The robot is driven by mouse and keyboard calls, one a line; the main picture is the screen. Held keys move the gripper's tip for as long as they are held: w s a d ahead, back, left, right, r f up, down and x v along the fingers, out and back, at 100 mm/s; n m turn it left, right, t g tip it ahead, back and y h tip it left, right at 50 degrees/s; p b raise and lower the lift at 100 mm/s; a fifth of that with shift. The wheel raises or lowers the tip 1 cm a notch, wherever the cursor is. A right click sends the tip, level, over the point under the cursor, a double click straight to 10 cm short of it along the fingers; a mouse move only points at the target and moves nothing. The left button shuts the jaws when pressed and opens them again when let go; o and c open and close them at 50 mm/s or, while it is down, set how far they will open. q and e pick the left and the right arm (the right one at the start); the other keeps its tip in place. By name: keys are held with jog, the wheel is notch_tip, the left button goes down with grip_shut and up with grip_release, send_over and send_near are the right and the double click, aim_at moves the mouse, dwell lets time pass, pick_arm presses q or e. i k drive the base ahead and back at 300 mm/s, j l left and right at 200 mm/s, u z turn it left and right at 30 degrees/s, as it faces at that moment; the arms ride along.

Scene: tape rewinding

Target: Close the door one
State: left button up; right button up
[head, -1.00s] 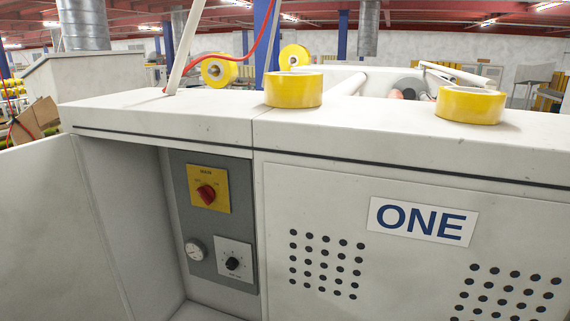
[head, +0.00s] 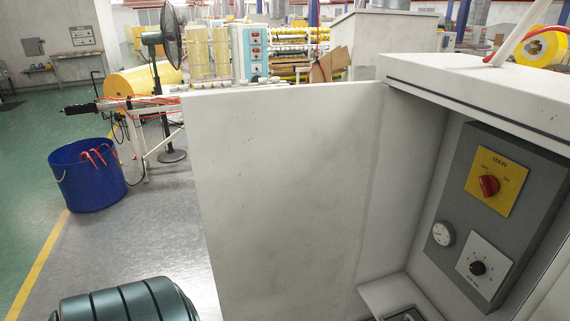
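In the head view a plain white door (head: 285,190) stands swung open at the left side of the white cabinet (head: 470,75). The cabinet's compartment is exposed. Inside it is a grey panel (head: 458,235) with a yellow plate and red switch (head: 488,185), a round gauge (head: 443,233) and a black knob (head: 478,268). The ONE label is out of this view. A dark teal ribbed part (head: 125,302) shows at the bottom left and may be part of my own body. Neither of my grippers can be seen.
A blue bin (head: 88,180) with red things in it stands on the floor at the left. A black fan (head: 166,70) and a low machine frame (head: 145,115) stand behind. Grey floor (head: 165,235) left of the door is open.

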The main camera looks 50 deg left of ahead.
aim_at(280, 173)
jog(key=j, duration=2.75)
jog(key=j+z, duration=0.2)
jog(key=j, duration=0.25)
jog(key=k+j+z, duration=0.1)
jog(key=j+z, duration=0.15)
jog(key=j, duration=0.2)
jog(key=k+j+z, duration=0.2)
jog(key=j, duration=0.3)
jog(key=j+z, duration=0.25)
jog(key=j, duration=0.15)
jog(key=z, duration=0.25)
jog(key=k, duration=0.05)
